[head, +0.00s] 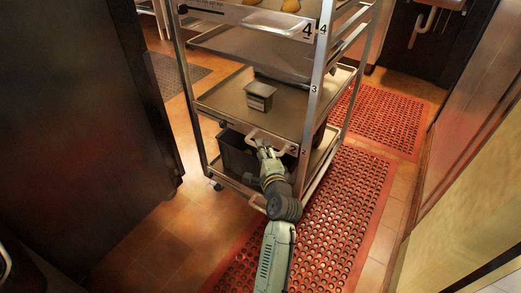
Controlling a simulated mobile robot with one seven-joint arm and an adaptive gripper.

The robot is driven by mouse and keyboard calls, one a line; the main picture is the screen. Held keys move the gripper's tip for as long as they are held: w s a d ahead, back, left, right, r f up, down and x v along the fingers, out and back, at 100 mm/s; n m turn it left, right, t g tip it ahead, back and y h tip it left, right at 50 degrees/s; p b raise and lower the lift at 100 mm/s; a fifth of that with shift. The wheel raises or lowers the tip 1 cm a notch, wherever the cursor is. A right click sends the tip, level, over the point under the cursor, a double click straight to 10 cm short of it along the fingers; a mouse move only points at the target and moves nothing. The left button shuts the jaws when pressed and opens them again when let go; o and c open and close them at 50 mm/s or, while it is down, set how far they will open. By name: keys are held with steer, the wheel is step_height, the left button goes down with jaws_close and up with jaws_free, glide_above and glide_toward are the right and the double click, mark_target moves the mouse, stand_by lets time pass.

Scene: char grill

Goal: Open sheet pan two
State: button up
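The sheet pan rack (314,92) stands in the middle of the head view, with number labels on its front right post. Sheet pan two (222,106) is a metal tray at the level just above the label 2, with a handle (256,135) on its front edge. A small grey metal container (260,96) stands on the pan. My gripper (265,147) is at the pan's front edge, at or very near the handle. Its fingers are small and partly hidden, so I cannot tell whether they are closed around it.
A dark bin (238,155) sits on the rack's lowest level, left of my gripper. A pan with yellowish items is at level 4. A dark cabinet (70,130) stands close on the left. Red perforated mats (345,205) cover the floor at right. Tiled floor (165,235) is clear in front.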

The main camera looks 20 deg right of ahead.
steer(key=shift+w+d+f, duration=0.1)
steer(key=shift+w+f, duration=0.05)
steer(key=shift+w, duration=1.1)
steer(key=shift+c, duration=0.4)
jaws_close()
